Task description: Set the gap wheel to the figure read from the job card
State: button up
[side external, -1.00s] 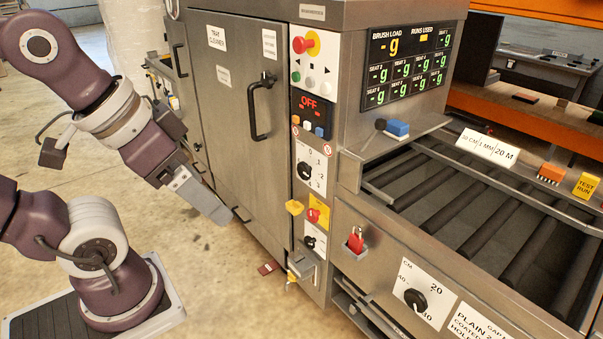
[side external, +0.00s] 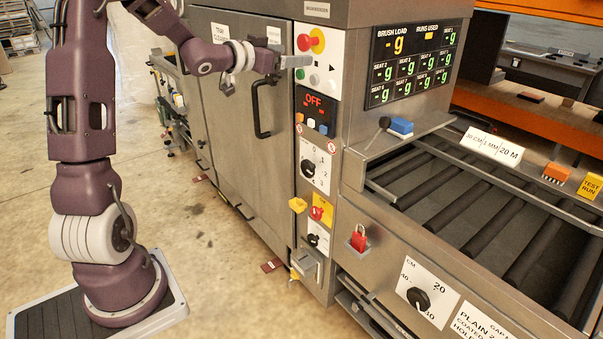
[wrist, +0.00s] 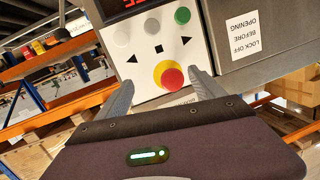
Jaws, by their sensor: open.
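My gripper (side external: 296,61) is raised in front of the upper control panel, close to the red and yellow stop button (side external: 310,42). In the wrist view its two fingers (wrist: 160,78) are apart, with the stop button (wrist: 172,77) showing between them and nothing held. A black knob (side external: 418,298) on a white plate marked CM, 20, 30 and 40 is low on the front right; its exact setting is unclear. A white card (side external: 492,146) reading "50 CM/1 MM/20 M" stands on the roller bed's far rail.
The tall door handle (side external: 258,108) juts out below my arm. A numbered dial (side external: 308,169), a yellow-backed red switch (side external: 320,210) and a red padlock (side external: 358,238) sit down the front. The floor before the machine is open.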

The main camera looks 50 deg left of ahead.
notch_tip(320, 180, down, 2)
jog(key=a+t+h, duration=0.1)
jog(key=a+h, duration=0.1)
jog(key=a, duration=0.1)
send_near(306, 170)
jog(key=w, duration=0.1)
jog(key=shift+t+h, duration=0.3)
jog(key=shift+t, duration=0.1)
jog(key=w, duration=0.4)
jog(key=w+f, duration=0.1)
jog(key=w, duration=0.2)
jog(key=shift+a, duration=0.2)
jog(key=shift+w, duration=0.15)
jog(key=c, duration=1.3)
